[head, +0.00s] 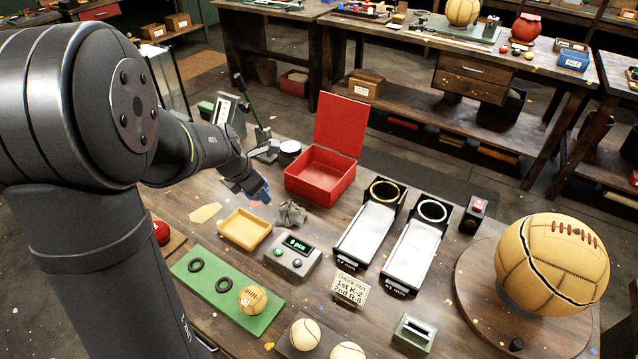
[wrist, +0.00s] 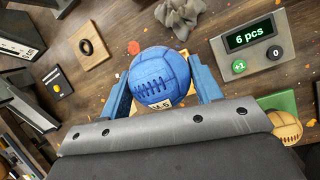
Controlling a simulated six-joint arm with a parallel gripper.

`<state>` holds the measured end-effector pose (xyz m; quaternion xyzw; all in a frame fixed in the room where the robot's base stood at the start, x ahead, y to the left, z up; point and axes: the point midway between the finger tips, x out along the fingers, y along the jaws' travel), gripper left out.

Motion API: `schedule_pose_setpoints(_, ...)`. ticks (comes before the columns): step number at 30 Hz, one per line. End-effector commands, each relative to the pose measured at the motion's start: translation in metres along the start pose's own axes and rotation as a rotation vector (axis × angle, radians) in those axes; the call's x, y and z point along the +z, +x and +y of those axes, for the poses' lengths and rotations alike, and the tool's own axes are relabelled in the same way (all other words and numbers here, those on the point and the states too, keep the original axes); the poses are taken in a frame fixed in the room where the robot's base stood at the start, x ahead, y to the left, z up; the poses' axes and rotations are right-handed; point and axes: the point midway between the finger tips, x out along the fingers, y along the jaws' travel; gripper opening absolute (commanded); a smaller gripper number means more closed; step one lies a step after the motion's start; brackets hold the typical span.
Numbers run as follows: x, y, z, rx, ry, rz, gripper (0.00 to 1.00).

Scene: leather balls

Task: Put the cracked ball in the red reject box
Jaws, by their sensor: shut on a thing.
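My gripper (head: 257,190) is shut on a blue laced ball (wrist: 158,75) and holds it above the table. In the wrist view the ball sits between the two blue fingers, with a pale tag below its laces; I see no clear crack on the side that shows. In the head view the fingers mostly hide it. The red box (head: 308,188) stands open, lid raised, just right of my gripper, and looks empty. A tan ball (head: 253,298) lies on the green mat (head: 262,323). A large tan ball (head: 553,262) with a long dark crack sits on a round stand at the right.
A yellow tray (head: 245,230), a grey crumpled cloth (head: 292,215) and a counter box reading "6 pcs" (wrist: 253,35) lie near my gripper. Two white chutes (head: 370,230) with rings stand right of them. Two white balls (head: 305,334) lie at the front. A metal stand (head: 255,125) rises behind.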

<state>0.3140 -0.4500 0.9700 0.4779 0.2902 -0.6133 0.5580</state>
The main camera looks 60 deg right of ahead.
Motion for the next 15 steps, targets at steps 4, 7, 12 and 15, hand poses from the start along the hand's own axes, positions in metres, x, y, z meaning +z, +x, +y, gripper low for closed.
schedule_pose_setpoints(4, 0.053, 0.032, 0.014, -0.005, 0.008, 0.001, 0.33)
schedule_pose_setpoints(7, 0.087, 0.053, 0.02, -0.003, 0.006, 0.003, 0.33)
schedule_pose_setpoints(12, 0.143, 0.089, 0.021, 0.002, 0.003, 0.004, 0.33)
schedule_pose_setpoints(15, 0.171, 0.107, 0.019, 0.008, 0.0, 0.003, 0.33)
